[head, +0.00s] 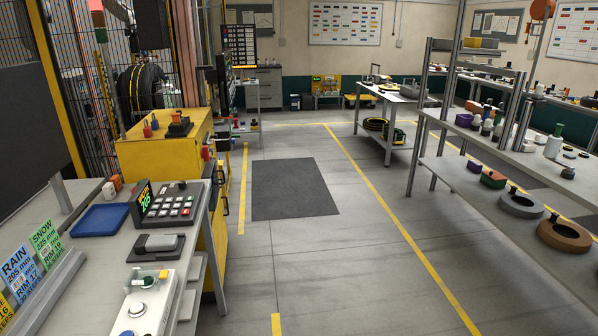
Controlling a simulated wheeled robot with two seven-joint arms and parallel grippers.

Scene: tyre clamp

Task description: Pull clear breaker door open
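A small clear cover (146,279) sits near the far end of a white control box (160,308) at the front left. It appears to be the clear breaker door, but it is too small to tell for certain whether it is shut. A yellow piece (164,274) is at its right side. A round whitish button (137,309) is on the box nearer to me. Neither my left nor my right gripper is in view, and no arm shows.
The box stands on a grey bench (92,262) with a keypad console (168,205), a blue tray (100,220) and sign cards (45,245). A yellow cabinet (165,155) stands beyond. A shelf rack (500,190) is at right. The floor around the dark mat (295,188) is clear.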

